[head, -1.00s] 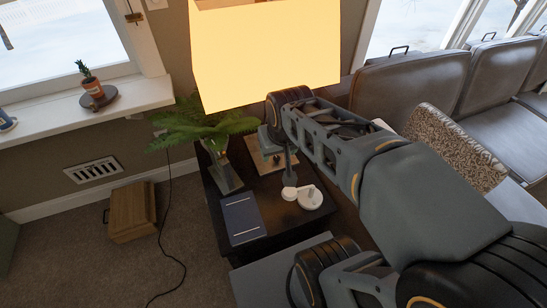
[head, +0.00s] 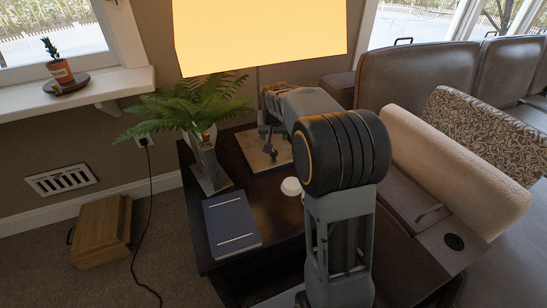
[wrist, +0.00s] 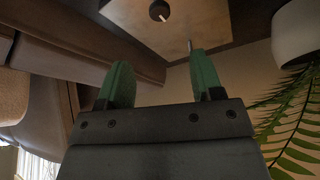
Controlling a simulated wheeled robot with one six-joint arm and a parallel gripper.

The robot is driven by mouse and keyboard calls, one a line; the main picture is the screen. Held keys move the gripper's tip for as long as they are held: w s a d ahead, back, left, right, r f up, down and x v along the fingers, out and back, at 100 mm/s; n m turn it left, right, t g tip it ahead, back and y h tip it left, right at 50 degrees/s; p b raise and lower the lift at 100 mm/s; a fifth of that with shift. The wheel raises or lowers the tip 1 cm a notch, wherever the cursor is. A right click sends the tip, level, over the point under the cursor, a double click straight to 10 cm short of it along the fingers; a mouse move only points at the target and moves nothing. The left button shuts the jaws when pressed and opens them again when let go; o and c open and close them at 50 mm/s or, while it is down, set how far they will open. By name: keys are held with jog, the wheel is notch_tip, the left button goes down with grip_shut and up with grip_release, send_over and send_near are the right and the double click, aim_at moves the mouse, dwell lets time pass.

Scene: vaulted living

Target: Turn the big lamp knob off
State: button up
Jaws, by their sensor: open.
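The big lamp's glowing yellow shade (head: 260,35) fills the top middle of the head view. A light wooden panel (head: 262,158) lies below it on the dark side table; it also shows in the wrist view (wrist: 205,22). A dark round knob (wrist: 159,11) with a pale pointer line sits on this panel at the top of the wrist view. My gripper (wrist: 158,85) is open and empty, its two green fingers apart, with the knob beyond the fingertips and not between them. In the head view my arm partly hides the panel, and I cannot make out the knob there.
A fern in a pot (head: 195,110), a blue book (head: 231,220) and a white round object (head: 291,186) are on the dark table (head: 272,205). A thin rod (wrist: 189,46) stands near the right fingertip. Leather seats (head: 410,80) stand to the right.

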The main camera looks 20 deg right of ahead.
aim_at(274, 152)
jog(key=b+x, duration=0.3)
jog(key=x, duration=0.9)
jog(key=shift+f+b, duration=0.25)
jog(key=shift+b, duration=0.15)
jog(key=c, duration=0.9)
